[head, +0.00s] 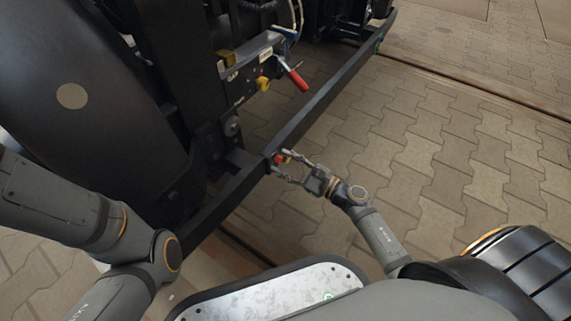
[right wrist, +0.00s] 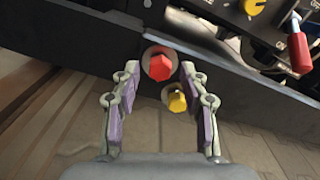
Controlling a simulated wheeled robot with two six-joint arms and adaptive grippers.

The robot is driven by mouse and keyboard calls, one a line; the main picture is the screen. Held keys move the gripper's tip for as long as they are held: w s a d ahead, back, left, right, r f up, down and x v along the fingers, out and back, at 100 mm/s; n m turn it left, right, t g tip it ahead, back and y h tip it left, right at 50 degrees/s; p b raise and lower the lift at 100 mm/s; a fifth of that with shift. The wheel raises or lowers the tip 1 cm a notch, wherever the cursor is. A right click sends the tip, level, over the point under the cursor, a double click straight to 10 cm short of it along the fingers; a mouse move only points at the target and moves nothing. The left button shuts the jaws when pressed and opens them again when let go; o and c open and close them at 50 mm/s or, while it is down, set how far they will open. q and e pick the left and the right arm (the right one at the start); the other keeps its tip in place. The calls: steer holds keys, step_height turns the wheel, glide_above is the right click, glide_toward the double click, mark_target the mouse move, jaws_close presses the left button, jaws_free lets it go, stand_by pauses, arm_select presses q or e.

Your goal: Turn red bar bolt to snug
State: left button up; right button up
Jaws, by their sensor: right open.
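The red bar bolt (right wrist: 160,65) has a hex head and sits on a round washer on the dark bar (right wrist: 85,60). In the head view the red bolt (head: 280,158) shows small on the bar (head: 318,103). My right gripper (head: 279,167) is open at the bar. In the right wrist view the right gripper (right wrist: 157,75) has its fingers on either side of the red bolt, apart from it. A yellow bolt (right wrist: 176,100) sits just below the red one, also between the fingers. My left arm comes in from the left; its gripper is out of view.
A red-handled lever (head: 297,80) and yellow knobs (head: 263,83) stand on a box behind the bar. A large dark wheel (head: 75,120) fills the left. Paved floor (head: 440,150) lies open to the right. A metal-topped tray (head: 280,295) is in front.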

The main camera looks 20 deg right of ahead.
jaws_close()
stand_by(0.3)
